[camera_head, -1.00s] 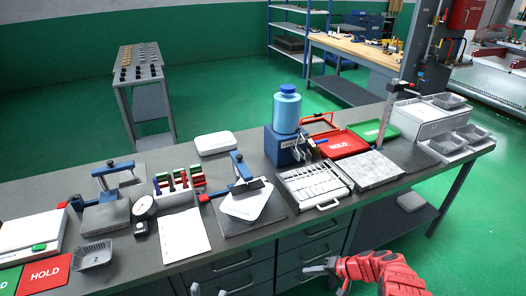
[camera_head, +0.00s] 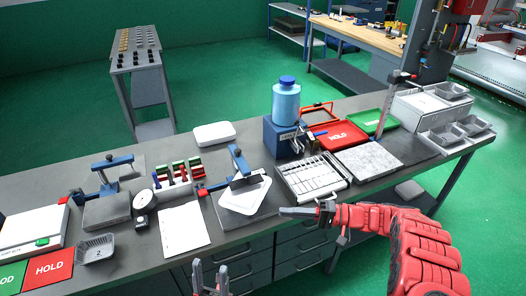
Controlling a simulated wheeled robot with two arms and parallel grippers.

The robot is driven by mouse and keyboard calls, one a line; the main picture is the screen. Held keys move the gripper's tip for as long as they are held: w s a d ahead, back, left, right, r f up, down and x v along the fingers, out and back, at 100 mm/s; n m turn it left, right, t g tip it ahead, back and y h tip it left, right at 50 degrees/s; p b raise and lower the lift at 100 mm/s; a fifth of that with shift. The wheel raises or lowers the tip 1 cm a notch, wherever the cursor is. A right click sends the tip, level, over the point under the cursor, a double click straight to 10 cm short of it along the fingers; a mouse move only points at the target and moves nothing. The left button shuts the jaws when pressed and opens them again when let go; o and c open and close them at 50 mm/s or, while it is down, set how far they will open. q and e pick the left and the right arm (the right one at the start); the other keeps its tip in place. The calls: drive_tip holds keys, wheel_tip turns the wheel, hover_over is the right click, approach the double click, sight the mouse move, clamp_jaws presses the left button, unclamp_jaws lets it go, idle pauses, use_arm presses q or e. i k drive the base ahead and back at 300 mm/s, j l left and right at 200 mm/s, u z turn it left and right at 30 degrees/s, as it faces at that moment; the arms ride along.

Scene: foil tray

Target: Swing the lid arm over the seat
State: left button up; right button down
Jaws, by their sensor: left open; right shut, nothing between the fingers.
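The blue lid arm (camera_head: 237,164) rises at the back of a grey fixture plate (camera_head: 238,222) in the middle of the bench. A dark bar hangs from it, and a red handle (camera_head: 202,192) sits at its left. A white rounded piece (camera_head: 244,199) lies on the plate, partly beneath the bar; I cannot tell whether it is the seat or covers it. My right gripper (camera_head: 283,212) is shut and empty, pointing left beside the plate's right edge. My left gripper (camera_head: 209,277) is open and empty at the bottom, in front of the bench.
A case of slim tools (camera_head: 309,179) lies right of the fixture, with a grey slab (camera_head: 368,160) beyond. A paper sheet (camera_head: 183,230), a dial gauge (camera_head: 144,200) and a second blue-armed fixture (camera_head: 108,212) are to the left. A blue bottle (camera_head: 286,106) stands behind.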

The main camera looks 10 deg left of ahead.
sight(243, 167)
drive_tip(key=i, duration=0.9)
